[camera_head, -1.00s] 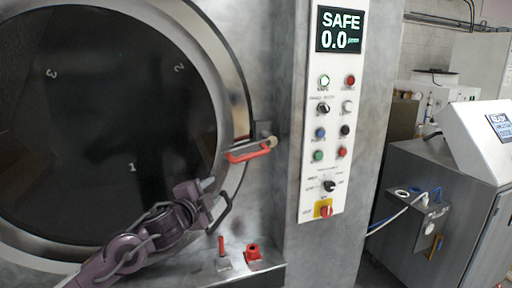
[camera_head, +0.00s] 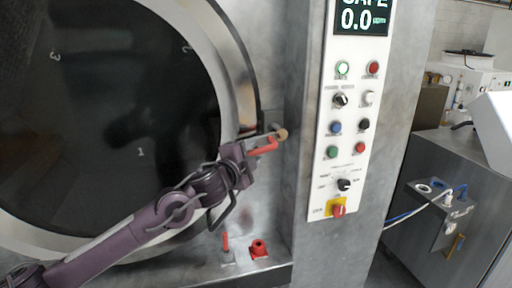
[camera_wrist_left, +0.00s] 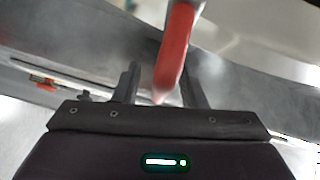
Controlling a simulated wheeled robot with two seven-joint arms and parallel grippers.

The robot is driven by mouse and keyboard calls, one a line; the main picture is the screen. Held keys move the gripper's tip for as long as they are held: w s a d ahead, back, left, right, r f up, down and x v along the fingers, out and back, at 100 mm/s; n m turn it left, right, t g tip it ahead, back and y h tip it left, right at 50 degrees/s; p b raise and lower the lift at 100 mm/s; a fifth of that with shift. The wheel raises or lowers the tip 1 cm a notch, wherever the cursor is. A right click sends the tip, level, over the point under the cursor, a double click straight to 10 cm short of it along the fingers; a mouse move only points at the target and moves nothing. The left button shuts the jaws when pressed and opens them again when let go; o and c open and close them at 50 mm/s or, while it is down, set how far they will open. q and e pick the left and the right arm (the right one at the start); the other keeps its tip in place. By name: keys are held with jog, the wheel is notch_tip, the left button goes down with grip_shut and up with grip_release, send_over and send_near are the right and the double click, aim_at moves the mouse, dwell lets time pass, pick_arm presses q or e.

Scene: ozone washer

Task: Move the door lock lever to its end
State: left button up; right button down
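The door lock lever (camera_head: 262,146) has a red grip and sits at the right edge of the round dark door (camera_head: 110,130). My left gripper (camera_head: 243,152) is beside the near end of the red grip, partly covering it. In the left wrist view the red grip (camera_wrist_left: 175,50) reaches down between the two dark fingers of the open left gripper (camera_wrist_left: 160,84), closer to the right finger. Gaps show on both sides, though contact with the right finger is hard to judge. My right gripper is out of view.
A white control panel (camera_head: 350,110) with buttons and knobs stands close right of the lever. Below, a small red lever (camera_head: 226,242) and a red fitting (camera_head: 259,249) stand on a metal ledge. A grey cabinet (camera_head: 480,190) is further right.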

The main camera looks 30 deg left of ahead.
pick_arm(q)
jog(key=shift+w+r, duration=0.2)
jog(key=shift+w, duration=0.3)
jog(key=shift+w+f, duration=0.1)
jog(key=shift+w, duration=0.1)
jog(key=c, duration=0.6)
jog(key=shift+c, duration=1.1)
grip_shut()
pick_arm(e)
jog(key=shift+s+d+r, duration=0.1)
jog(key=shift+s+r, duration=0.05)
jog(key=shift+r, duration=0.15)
